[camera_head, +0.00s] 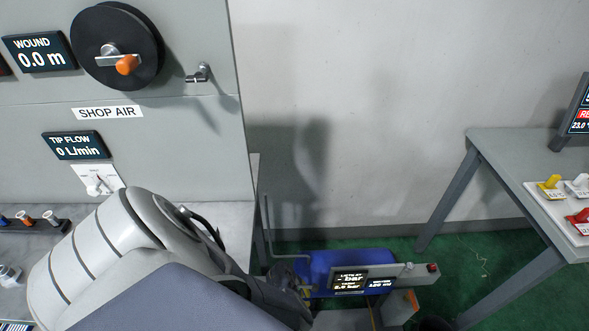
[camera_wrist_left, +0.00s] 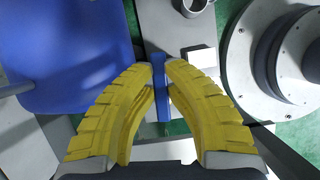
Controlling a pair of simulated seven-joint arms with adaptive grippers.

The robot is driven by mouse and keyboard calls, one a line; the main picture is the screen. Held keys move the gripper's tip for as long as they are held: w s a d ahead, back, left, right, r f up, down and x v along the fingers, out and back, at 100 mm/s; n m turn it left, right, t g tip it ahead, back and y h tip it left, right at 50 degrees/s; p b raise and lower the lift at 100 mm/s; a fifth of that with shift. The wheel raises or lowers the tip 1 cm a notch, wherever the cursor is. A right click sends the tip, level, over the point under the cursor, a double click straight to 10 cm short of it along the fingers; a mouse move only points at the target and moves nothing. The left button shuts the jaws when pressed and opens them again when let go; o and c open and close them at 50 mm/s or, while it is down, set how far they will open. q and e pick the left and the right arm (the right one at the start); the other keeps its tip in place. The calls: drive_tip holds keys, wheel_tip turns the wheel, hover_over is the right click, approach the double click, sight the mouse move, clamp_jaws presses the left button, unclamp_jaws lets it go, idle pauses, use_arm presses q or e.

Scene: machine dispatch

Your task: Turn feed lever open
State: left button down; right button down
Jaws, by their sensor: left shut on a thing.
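In the left wrist view the two yellow fingers of my left gripper (camera_wrist_left: 160,75) are closed on a narrow blue bar (camera_wrist_left: 161,104), which looks like the feed lever. The bar stands between the fingertips, over a grey plate. In the head view my left arm reaches down to the blue tank unit (camera_head: 325,262), and its gripper is mostly hidden behind the arm. The lever cannot be made out in the head view. My right gripper is not in view.
The blue tank (camera_wrist_left: 60,55) fills the left of the wrist view; a round grey flanged part (camera_wrist_left: 280,65) is at right. In the head view, a panel with small displays (camera_head: 352,281) fronts the tank. A grey table (camera_head: 510,150) stands right, with green floor (camera_head: 500,285) below.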

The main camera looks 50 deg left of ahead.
use_arm(q)
drive_tip(key=shift+w+n, duration=0.1)
drive_tip(key=shift+n, duration=0.5)
drive_tip(key=shift+a, duration=0.1)
drive_tip(key=c, duration=1.4)
unclamp_jaws()
drive_tip(key=shift+o, duration=0.2)
